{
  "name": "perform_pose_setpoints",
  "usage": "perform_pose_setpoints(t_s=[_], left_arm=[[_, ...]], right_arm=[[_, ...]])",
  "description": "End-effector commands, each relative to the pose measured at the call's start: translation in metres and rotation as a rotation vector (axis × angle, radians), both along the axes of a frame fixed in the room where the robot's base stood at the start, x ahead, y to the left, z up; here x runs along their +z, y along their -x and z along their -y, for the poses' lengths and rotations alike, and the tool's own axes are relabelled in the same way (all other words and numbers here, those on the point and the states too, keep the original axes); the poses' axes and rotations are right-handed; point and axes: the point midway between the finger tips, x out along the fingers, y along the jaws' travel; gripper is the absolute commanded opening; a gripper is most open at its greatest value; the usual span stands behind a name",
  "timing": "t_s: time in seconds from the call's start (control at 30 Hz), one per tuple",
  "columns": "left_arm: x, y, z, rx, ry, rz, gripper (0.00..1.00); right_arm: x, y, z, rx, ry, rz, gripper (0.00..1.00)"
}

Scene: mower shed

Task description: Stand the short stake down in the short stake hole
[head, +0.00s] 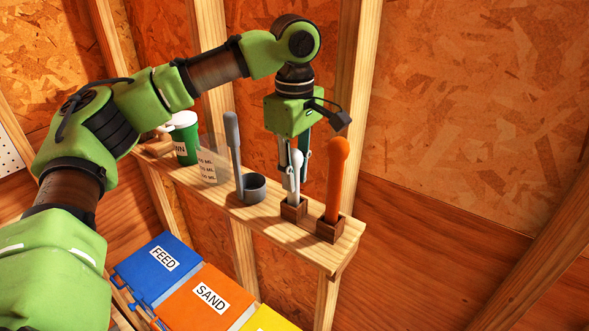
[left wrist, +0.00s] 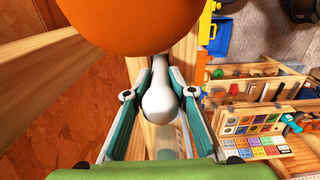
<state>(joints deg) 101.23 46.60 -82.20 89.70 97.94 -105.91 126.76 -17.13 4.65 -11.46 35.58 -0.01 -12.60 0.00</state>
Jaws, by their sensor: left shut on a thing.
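The short stake, white with a rounded knob on top (head: 296,160), stands about upright over the left small wooden block (head: 291,212) on the shelf. Its lower end meets the block's top opening; how deep it sits I cannot tell. My left gripper (head: 294,174) points down from above and is shut on the stake. In the left wrist view the white knob (left wrist: 160,104) shows between the two fingers of the left gripper (left wrist: 160,66). The hole itself is hidden by the stake and block. My right gripper is not in view.
A taller orange stake (head: 336,180) stands in the right block (head: 331,229), close beside my gripper. A grey ladle-like cup (head: 252,190), a clear measuring cup (head: 210,165) and a green-and-white cup (head: 184,140) stand left on the narrow shelf (head: 345,245). Labelled bins (head: 195,300) are below.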

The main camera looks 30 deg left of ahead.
Motion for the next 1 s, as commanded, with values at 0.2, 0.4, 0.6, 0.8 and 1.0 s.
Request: perform_pose_setpoints(t_s=[0.2, 0.4, 0.6, 0.8, 1.0], left_arm=[[0.0, 0.0, 0.0, 0.0, 0.0, 0.001, 0.0], [0.0, 0.0, 0.0, 0.0, 0.0, 0.0, 0.44], [0.0, 0.0, 0.0, 0.0, 0.0, 0.0, 0.44], [0.008, -0.001, 0.0, 0.0, 0.001, 0.002, 0.44], [0.044, -0.001, 0.001, 0.0, 0.002, 0.005, 0.44]], right_arm=[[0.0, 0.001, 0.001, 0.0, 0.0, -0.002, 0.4], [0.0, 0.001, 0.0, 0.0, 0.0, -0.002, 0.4], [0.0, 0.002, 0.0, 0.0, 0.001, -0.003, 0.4], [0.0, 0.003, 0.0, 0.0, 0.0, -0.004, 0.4], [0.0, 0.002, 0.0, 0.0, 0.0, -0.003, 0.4]])
